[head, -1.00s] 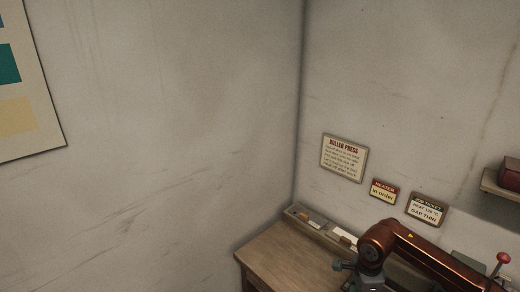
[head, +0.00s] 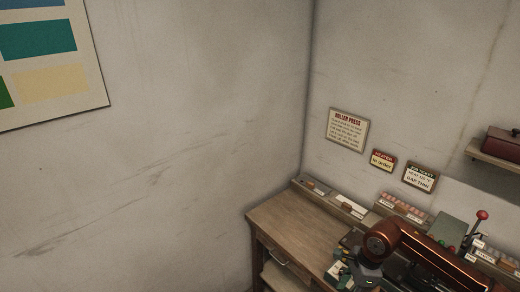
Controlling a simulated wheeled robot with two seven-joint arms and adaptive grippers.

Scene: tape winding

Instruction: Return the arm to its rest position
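A copper-coloured arm link of mine (head: 428,256) crosses the lower right of the head view, in front of the bench. Its rounded joint, with a dark round cap (head: 378,244), is at its left end, and grey parts show below. I cannot tell which of my arms it is. No gripper fingers can be made out, and neither gripper shows clearly in the frame. I see nothing held.
A wooden bench (head: 290,226) with a drawer stands in the corner, its left top bare. Trays (head: 340,203) line its back. A red-knobbed lever (head: 481,216) stands behind my arm. Signs (head: 347,130) and a shelf with a red box (head: 503,142) are on the wall.

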